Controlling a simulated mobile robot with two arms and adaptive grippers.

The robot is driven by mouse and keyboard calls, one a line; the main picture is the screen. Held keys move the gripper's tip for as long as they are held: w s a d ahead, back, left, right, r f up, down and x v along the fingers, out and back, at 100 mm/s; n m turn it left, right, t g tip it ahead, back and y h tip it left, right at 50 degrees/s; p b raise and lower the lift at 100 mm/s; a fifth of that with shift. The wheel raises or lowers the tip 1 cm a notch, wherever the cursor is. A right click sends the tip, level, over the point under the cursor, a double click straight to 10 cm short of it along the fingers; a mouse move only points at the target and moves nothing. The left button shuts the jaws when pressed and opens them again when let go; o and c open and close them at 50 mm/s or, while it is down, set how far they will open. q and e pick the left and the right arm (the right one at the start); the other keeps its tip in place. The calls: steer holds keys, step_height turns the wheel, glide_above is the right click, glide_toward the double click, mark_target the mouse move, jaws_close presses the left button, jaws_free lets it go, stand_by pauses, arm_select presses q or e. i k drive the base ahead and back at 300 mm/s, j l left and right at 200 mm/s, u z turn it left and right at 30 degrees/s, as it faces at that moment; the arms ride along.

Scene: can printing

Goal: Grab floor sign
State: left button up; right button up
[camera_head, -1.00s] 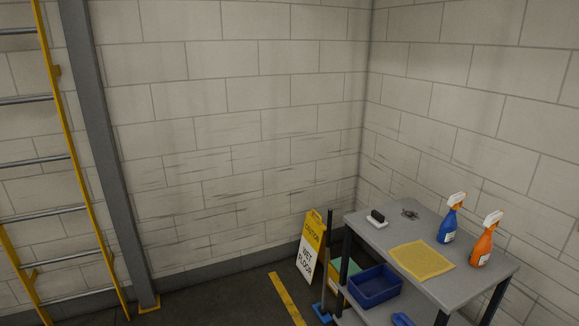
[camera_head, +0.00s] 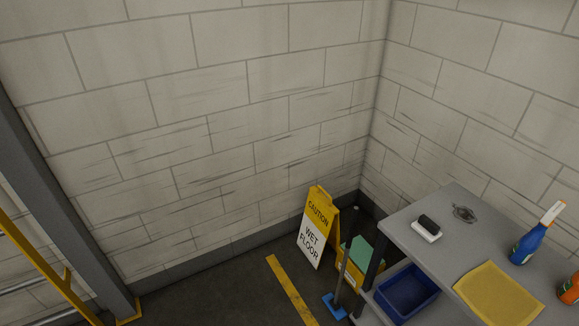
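The floor sign (camera_head: 315,231) is a folding yellow and white board reading "CAUTION WET FLOOR". It stands upright on the dark floor near the corner, left of the grey table. Its front face is in plain view. A blue-footed tool with a long dark handle stands just to its right. Neither of my grippers shows in the head view.
A grey table (camera_head: 408,242) at the right carries a yellow cloth (camera_head: 497,292), a brush (camera_head: 427,228), and blue (camera_head: 530,244) and orange (camera_head: 569,290) spray bottles. A blue bin (camera_head: 404,294) sits below. Floor left of the sign is clear.

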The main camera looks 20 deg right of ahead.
mark_target(320, 223)
steer(key=i+z, duration=0.1)
steer(key=i, duration=0.5)
steer(key=i+j+z, duration=0.1)
steer(key=i, duration=0.5)
steer(key=i+j+z, duration=0.1)
steer(key=i, duration=0.55)
steer(key=j, duration=0.1)
